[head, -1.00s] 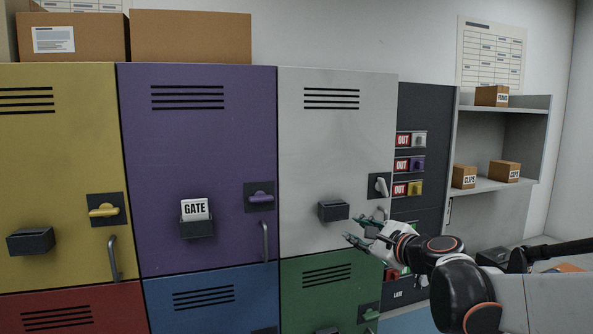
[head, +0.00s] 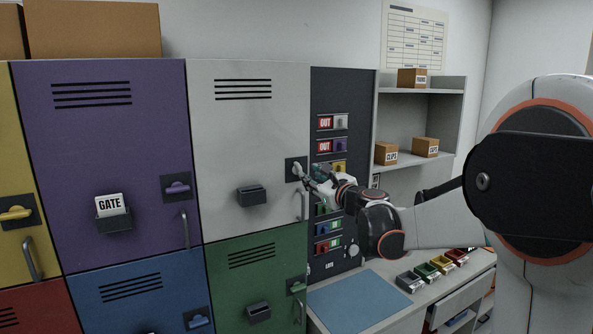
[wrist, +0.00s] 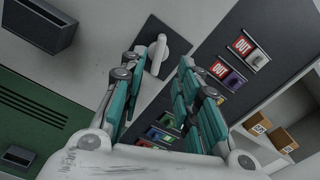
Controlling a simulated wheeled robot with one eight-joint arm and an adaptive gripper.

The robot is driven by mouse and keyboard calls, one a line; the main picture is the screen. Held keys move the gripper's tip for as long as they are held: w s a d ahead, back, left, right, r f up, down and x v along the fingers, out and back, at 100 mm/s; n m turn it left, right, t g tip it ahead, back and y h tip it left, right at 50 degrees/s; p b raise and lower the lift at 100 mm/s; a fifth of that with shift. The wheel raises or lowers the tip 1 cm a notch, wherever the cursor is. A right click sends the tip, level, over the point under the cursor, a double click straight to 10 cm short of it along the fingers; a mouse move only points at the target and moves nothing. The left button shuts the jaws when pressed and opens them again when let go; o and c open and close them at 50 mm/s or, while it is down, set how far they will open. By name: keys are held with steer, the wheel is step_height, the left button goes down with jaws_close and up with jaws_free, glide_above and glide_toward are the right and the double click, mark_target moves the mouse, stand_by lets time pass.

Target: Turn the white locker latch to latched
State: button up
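The white locker (head: 250,130) has a dark latch plate with a pale latch handle (head: 297,172) near its right edge. The handle looks roughly upright, unlike the level purple latch (head: 177,187). In the wrist view the white latch handle (wrist: 159,54) stands just beyond the fingertips, nearer the left finger. My gripper (head: 312,174) is at the latch, coming from the right. In the wrist view my gripper (wrist: 161,66) is open, its teal-padded fingers apart with nothing clearly held. I cannot tell whether a finger touches the handle.
The white locker's door pull (head: 302,206) is just below the latch, and its dark card holder (head: 251,195) is to the left. A dark panel (head: 342,90) with OUT tags stands right of it. A desk (head: 385,318) with small coloured trays lies below my arm.

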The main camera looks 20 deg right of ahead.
mark_target(300, 170)
steer(key=w, duration=0.4)
steer(key=w+a+p, duration=0.1)
steer(key=w, duration=0.2)
steer(key=shift+d, duration=0.1)
jaws_close()
